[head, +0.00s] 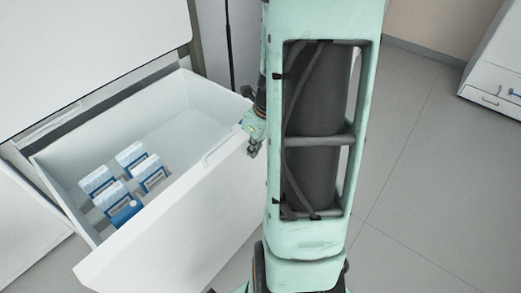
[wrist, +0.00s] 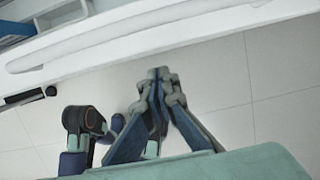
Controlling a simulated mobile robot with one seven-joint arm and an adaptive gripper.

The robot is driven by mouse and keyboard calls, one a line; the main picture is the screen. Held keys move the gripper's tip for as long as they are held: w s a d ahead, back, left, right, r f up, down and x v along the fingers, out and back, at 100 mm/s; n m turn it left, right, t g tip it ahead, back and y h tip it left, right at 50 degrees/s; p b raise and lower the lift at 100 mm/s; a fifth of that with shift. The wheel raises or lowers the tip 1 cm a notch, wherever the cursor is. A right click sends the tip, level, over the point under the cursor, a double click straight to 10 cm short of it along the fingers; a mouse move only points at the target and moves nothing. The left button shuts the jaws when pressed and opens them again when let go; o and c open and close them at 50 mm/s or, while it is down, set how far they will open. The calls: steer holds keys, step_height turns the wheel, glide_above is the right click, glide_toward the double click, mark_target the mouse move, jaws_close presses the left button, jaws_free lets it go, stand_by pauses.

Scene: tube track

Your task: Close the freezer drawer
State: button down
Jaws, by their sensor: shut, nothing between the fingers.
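The freezer drawer (head: 190,205) is white and stands pulled out from the freezer at the left of the head view, with its inside exposed. Several blue-and-white boxes (head: 97,181) lie inside it. My gripper (head: 253,150) is at the right end of the drawer front, near its top edge, partly hidden by my own column. In the wrist view my gripper (wrist: 158,75) has its fingertips together and empty. The drawer's white top edge with a long raised bar (wrist: 150,32) runs across the top of that view. I cannot tell whether the fingertips touch the drawer.
The freezer body (head: 90,40) rises above and behind the drawer. A white cabinet (head: 492,75) stands at the far right. The grey tiled floor (head: 430,190) is clear between the cabinet and my column.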

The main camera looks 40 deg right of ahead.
steer(key=shift+w+a, duration=0.3)
steer(key=shift+w, duration=0.55)
